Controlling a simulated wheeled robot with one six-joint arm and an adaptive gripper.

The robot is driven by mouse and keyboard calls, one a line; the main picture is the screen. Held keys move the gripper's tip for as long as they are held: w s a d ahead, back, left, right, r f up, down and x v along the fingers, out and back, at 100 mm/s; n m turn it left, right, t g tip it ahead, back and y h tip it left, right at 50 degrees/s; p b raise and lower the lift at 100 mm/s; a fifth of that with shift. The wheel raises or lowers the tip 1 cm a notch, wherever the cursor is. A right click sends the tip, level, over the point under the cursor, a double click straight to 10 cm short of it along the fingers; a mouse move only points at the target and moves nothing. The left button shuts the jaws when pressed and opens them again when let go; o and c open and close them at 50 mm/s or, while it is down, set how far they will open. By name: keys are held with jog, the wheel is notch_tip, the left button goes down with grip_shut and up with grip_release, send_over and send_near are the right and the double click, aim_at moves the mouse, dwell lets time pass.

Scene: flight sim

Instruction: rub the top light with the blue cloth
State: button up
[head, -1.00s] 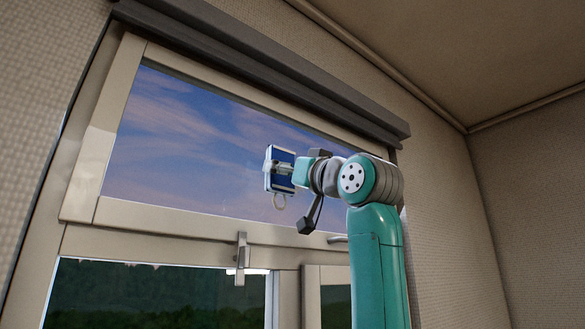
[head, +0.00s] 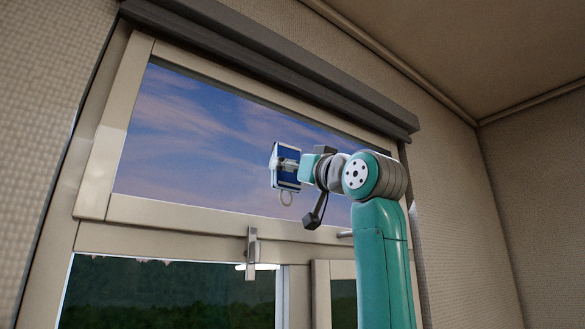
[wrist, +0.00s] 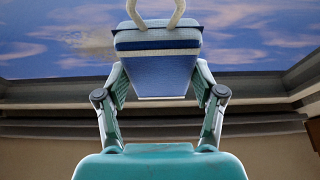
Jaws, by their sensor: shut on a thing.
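The top light (head: 190,140) is the wide upper pane in a pale frame, showing blue sky and pinkish cloud; it also fills the top of the wrist view (wrist: 262,30). My gripper (head: 292,167) is in front of the pane's right part, shut on the blue cloth (head: 283,180). The cloth is a folded blue pad with white edging and a pale loop, between both fingers in the wrist view (wrist: 155,76). I cannot tell whether it touches the glass. A faint brownish smudge (wrist: 88,41) shows left of the cloth in the wrist view.
A dark rail (head: 270,62) runs above the window. A metal latch (head: 252,253) and a small handle (head: 345,234) sit below the pane. Lower panes (head: 170,290) show dark trees. A textured wall (head: 450,210) and the ceiling (head: 480,50) bound the right side.

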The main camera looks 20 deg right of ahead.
jog(key=shift+w+a, duration=0.2)
jog(key=shift+w, duration=0.35)
jog(key=w+d, duration=0.3)
jog(key=d, duration=0.7)
jog(key=shift+w+d, duration=0.3)
jog(key=shift+d, duration=0.1)
dwell(1.0)
jog(key=shift+a, duration=0.1)
jog(key=shift+s+a, duration=0.6)
jog(key=shift+a, duration=1.15)
jog(key=shift+s+a, duration=0.55)
jog(key=shift+a, duration=1.25)
jog(key=shift+s+a, duration=0.6)
jog(key=shift+a, duration=1.15)
